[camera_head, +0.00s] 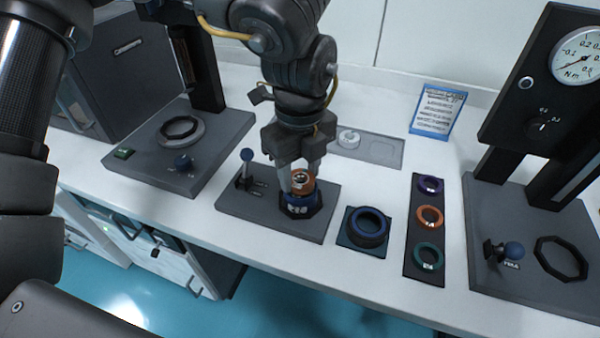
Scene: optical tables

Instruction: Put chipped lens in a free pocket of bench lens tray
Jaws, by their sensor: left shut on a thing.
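My left gripper (299,180) points down and is shut on an orange-brown ringed piece (303,182). This piece sits just above or on a blue ring (300,203) in a dark octagonal seat of a grey fixture plate (255,205). I cannot tell whether the piece rests on the ring, or whether it is or holds the chipped lens. A flat grey tray (398,158), likely the bench lens tray, lies behind the gripper. A whitish round piece (348,138) sits in its left part; the outlined pocket at its right looks empty. My right gripper is not in view.
A dark block with a blue-rimmed ring (369,224) and a black strip with purple, orange and teal rings (410,248) lie to the right. A gauge press (540,235) stands far right, another stand (180,150) at left. A blue card (438,108) stands behind.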

